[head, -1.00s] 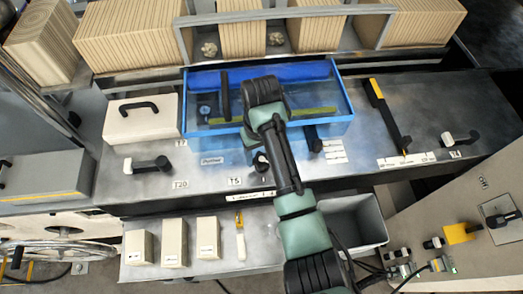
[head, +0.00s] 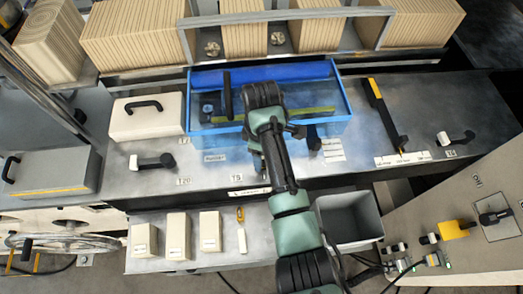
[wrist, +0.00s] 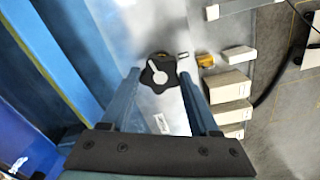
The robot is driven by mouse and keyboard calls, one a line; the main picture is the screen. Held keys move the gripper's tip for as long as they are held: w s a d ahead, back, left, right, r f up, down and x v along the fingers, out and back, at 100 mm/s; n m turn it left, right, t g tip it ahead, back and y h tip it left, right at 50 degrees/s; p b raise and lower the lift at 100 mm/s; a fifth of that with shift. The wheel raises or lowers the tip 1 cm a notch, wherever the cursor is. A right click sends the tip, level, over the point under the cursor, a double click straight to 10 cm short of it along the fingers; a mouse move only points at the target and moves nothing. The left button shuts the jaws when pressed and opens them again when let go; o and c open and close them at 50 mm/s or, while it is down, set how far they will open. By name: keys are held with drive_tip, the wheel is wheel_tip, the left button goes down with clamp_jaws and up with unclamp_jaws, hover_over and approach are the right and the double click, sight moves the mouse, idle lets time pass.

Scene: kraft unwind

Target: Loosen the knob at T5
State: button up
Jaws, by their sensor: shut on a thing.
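The knob by the T5 label (head: 240,178) is a black, lobed star knob (wrist: 158,70) with a white pointer mark, on the grey metal bench top. In the wrist view my gripper's (wrist: 158,80) two long blue-grey fingers stand one on each side of it, shut on it. In the head view my arm hides the knob and most of the gripper.
A clear blue-walled bin (head: 345,100) stands just behind the knob. A black-and-white lever (head: 152,161) is by T20, left. White boxes (head: 178,236) and an open grey bin (head: 350,222) are in front. A yellow-and-black bar (head: 385,115) lies right.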

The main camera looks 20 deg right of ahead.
drive_tip(key=shift+s+a+f+n, duration=0.2)
drive_tip(key=shift+s+f+n, duration=0.1)
drive_tip(key=shift+n, duration=0.6)
drive_tip(key=o, duration=1.4)
drive_tip(key=shift+w, duration=0.2)
drive_tip(key=shift+d+r, duration=0.1)
drive_tip(key=shift+r, duration=0.2)
